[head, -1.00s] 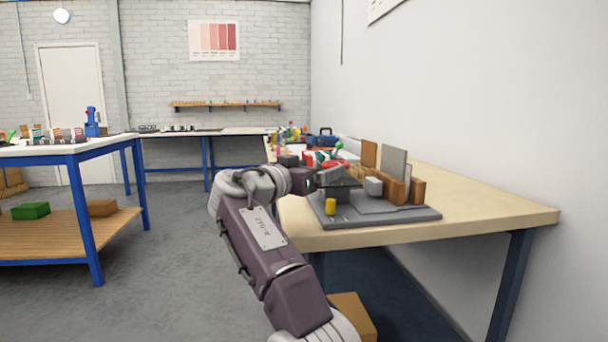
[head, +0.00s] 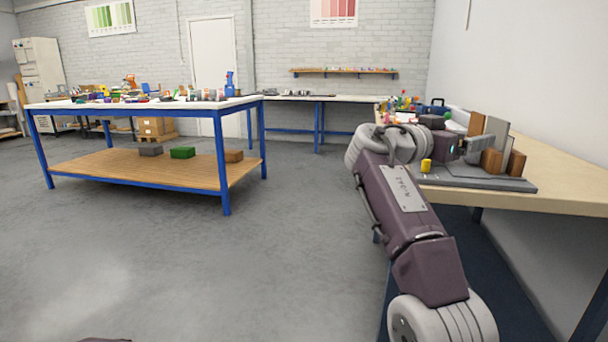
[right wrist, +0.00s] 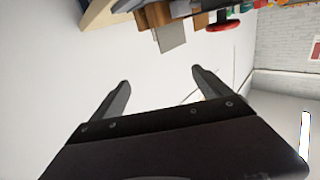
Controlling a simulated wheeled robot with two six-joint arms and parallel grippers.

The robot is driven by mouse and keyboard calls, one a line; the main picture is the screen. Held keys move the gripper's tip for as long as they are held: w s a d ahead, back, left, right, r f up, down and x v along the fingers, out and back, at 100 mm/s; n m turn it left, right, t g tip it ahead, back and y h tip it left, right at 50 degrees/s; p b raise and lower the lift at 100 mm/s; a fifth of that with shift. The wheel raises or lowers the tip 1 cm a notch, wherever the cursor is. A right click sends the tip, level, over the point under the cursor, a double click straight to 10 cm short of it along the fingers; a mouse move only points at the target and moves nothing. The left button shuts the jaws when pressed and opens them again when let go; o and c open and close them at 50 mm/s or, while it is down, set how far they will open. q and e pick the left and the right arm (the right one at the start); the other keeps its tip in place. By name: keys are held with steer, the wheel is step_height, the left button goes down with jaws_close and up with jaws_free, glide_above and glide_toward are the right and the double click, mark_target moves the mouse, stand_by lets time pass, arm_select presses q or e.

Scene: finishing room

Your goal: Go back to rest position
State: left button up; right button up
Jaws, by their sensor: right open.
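My right arm reaches up from the lower right of the head view. My right gripper (head: 482,140) is over the near end of the wooden-topped workbench (head: 575,195) by the right wall. In the right wrist view its two fingers (right wrist: 160,92) stand wide apart with nothing between them. My left gripper is not in view; only a small dark shape shows at the bottom left edge of the head view.
A grey tray (head: 490,181) on the workbench holds a yellow cylinder (head: 426,166) and wooden blocks (head: 516,163). A blue-legged table (head: 225,165) stands left of centre. The grey floor (head: 270,270) between is clear.

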steer(key=s+a+f+n+g+y+p, duration=0.15)
steer(key=s+f+n+y+p, duration=0.25)
steer(key=f, duration=0.8)
steer(key=s+f+n+g+y+p, duration=0.25)
steer(key=f+n+y+p, duration=0.2)
steer(key=f, duration=0.65)
steer(key=s+a+f+n+g+y, duration=0.15)
steer(key=s+a+f+y, duration=0.35)
steer(key=s+f, duration=0.6)
steer(key=s+a+f+n+g+y, duration=0.1)
steer(key=s+a+f+g+y, duration=0.2)
steer(key=s+a+f, duration=0.6)
step_height(320, 180, up, 38)
steer(key=d+n+p, duration=0.1)
steer(key=p, duration=3.7)
steer(key=shift+d+f+t, duration=0.25)
steer(key=shift+d+t, duration=0.15)
steer(key=shift+t, duration=0.05)
